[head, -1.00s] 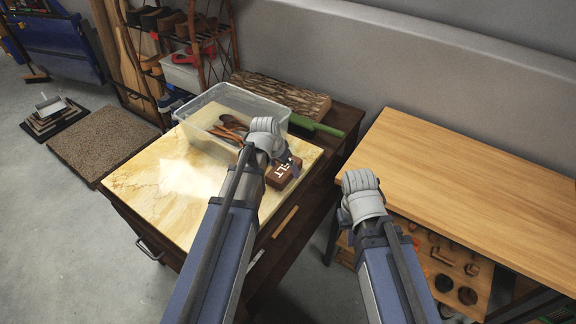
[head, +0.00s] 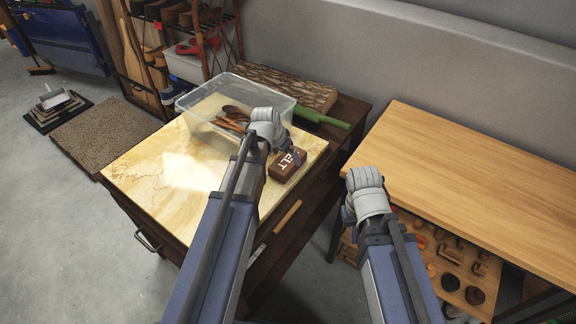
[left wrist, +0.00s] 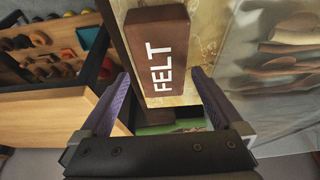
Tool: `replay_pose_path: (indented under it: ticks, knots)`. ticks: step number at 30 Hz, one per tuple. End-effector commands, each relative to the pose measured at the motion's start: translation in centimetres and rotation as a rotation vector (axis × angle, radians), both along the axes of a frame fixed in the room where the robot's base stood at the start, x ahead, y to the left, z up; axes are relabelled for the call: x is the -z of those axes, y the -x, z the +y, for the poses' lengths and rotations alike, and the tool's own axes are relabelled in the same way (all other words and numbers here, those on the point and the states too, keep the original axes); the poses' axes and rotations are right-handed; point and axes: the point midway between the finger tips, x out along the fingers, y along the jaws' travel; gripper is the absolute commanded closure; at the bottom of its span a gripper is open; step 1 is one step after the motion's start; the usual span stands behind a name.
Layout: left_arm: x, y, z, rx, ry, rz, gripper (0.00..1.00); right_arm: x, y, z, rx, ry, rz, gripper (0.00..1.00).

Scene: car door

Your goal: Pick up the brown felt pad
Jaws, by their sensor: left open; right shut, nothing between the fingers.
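The brown felt pad (head: 286,165) is a small brown block with white lettering near the right edge of the pale stone-topped cabinet. In the left wrist view the pad (left wrist: 158,62) reads "FELT" and lies ahead of and between my open left fingers. My left gripper (left wrist: 164,95) holds nothing. In the head view my left gripper (head: 290,150) is just above and beside the pad, its fingers partly hidden by the wrist. My right arm is at the front of the wooden table; its gripper fingers are hidden behind the wrist in the head view.
A clear plastic bin (head: 210,118) with wooden utensils stands behind the pad on the stone top (head: 140,180). A bare wooden table (head: 480,170) stands to the right, with a shelf of small items below.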

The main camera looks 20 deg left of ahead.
Motion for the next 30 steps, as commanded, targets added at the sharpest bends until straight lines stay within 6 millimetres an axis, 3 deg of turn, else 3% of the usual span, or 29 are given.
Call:
replay_pose_path:
  ticks: [9,19,30]
  knots:
    - [4.0,-1.6,-0.3,0.001,0.0,0.0,0.0,4.0,0.0,0.0,0.0,0.0,0.0,1.0]
    - [4.2,-1.8,-0.4,0.0,0.0,0.0,0.0,4.2,0.0,0.0,0.0,0.0,0.0,1.0]
    - [4.2,-1.8,-0.4,0.0,0.0,0.0,0.42,4.2,0.0,0.0,0.0,0.0,0.0,1.0]
